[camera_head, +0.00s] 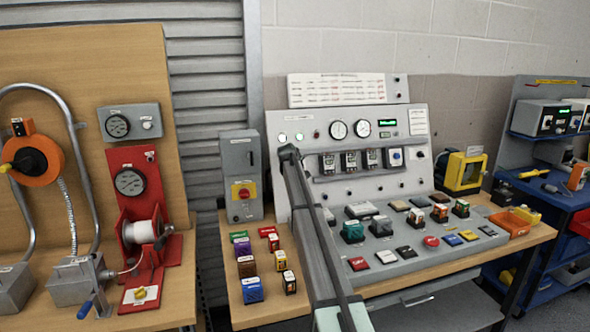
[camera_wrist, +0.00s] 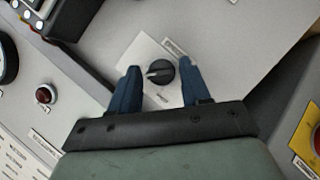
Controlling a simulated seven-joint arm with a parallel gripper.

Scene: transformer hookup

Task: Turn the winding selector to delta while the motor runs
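A black rotary knob (camera_wrist: 161,72) with a pale pointer sits on a white plate (camera_wrist: 150,50) on the grey panel in the wrist view. Its pointer faces left in that picture. The labels by the plate are too small to read, so I cannot confirm it as the winding selector. My gripper (camera_wrist: 158,68) has its two blue fingers on either side of the knob, with a visible gap on both sides. In the head view my arm covers this part of the control panel (camera_head: 350,115), and the knob is hidden. I cannot tell whether the motor runs.
A grey box with a red-and-yellow switch (camera_head: 242,191) stands left of the panel. A red indicator (camera_wrist: 45,95) is close by in the wrist view. Two round meters (camera_head: 350,129) are on the panel. Several coloured blocks (camera_head: 247,265) lie on the wooden bench.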

